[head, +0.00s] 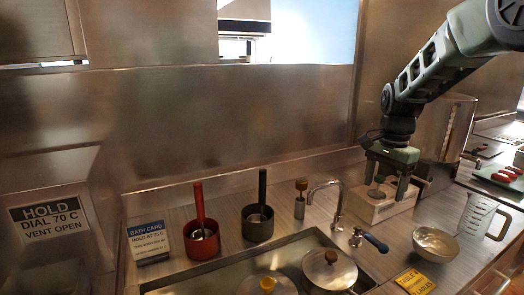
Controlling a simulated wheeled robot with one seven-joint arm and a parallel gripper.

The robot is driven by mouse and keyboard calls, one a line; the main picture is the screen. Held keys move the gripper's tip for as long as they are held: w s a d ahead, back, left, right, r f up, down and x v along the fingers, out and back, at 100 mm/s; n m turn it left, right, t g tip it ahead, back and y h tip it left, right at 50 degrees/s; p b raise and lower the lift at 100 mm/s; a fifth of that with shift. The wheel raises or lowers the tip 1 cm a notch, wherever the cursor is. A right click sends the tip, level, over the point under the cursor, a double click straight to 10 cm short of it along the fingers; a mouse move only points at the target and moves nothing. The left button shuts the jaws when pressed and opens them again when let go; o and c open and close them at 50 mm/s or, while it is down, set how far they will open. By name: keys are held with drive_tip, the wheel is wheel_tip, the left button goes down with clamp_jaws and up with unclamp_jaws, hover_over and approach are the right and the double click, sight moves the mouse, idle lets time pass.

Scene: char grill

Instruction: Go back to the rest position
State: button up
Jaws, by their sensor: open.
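My gripper (387,186) is at the right of centre, pointing down with its two fingers spread. It is over a light wooden block or box (373,212) behind the sink. A small round grey item shows between and below the fingers, but I cannot tell what it is or whether the fingers touch it. My arm reaches in from the upper right.
A sink (221,279) holds lidded pots (330,268). A red-handled pan (201,240), a black-handled pan (258,223) and a tap (338,205) stand behind it. A bowl (436,244) and clear jug (476,216) are at right. A steel bin (447,135) stands behind my gripper.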

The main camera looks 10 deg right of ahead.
drive_tip(key=s+a+n+y, duration=0.1)
drive_tip(key=s+a+n, duration=0.9)
drive_tip(key=s+a, duration=0.6)
drive_tip(key=s+a+f+n, duration=0.1)
drive_tip(key=s+a+n, duration=0.2)
drive_tip(key=s+n, duration=0.2)
drive_tip(key=s+a+f+n, duration=0.2)
drive_tip(key=s+n, duration=0.4)
drive_tip(key=s, duration=0.5)
drive_tip(key=shift+s+a+h, duration=0.15)
drive_tip(key=shift+a+h, duration=0.15)
drive_tip(key=shift+a, duration=0.4)
drive_tip(key=shift+f, duration=0.1)
